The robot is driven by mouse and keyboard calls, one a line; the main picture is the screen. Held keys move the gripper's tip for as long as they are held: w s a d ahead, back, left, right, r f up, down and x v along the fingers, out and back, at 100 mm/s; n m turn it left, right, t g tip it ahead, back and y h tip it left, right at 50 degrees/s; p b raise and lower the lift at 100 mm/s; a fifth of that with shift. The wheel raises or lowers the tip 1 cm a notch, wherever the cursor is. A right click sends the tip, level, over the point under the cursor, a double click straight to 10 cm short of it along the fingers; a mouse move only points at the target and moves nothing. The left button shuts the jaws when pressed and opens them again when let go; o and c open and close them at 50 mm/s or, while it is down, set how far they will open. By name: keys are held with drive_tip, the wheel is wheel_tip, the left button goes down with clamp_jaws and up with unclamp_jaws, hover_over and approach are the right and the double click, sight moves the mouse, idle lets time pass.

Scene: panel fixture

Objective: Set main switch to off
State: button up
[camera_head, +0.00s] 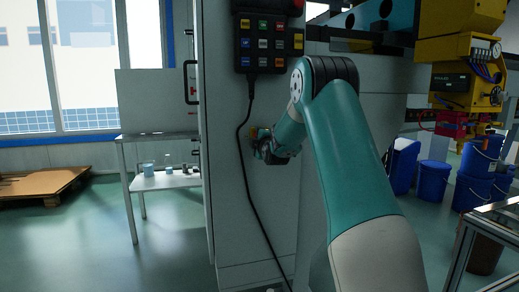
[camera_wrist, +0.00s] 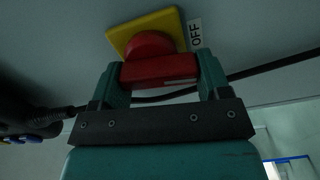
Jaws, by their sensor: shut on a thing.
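The main switch is a red rotary knob (camera_wrist: 148,45) on a yellow square plate (camera_wrist: 122,38), set on the grey panel. Its red handle (camera_wrist: 160,72) lies between the two fingers of my gripper (camera_wrist: 160,74) in the wrist view, and the fingers are shut on it. A white label reading OFF (camera_wrist: 195,33) is beside the plate, just right of the knob.
A black cable (camera_head: 246,170) hangs from the button box (camera_head: 269,44) down the cabinet (camera_head: 228,225), close left of my gripper. It also crosses the wrist view (camera_wrist: 270,67) behind the fingers. A side table (camera_head: 160,181) stands to the left and blue drums (camera_head: 433,180) to the right.

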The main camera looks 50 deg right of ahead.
drive_tip(key=shift+f+n+b, duration=0.1)
drive_tip(key=shift+n+b, duration=0.45)
drive_tip(key=shift+n, duration=0.45)
drive_tip(key=o, duration=0.9)
drive_tip(key=b+v, duration=0.1)
drive_tip(key=v, duration=1.6)
drive_tip(key=shift+s+a, duration=0.2)
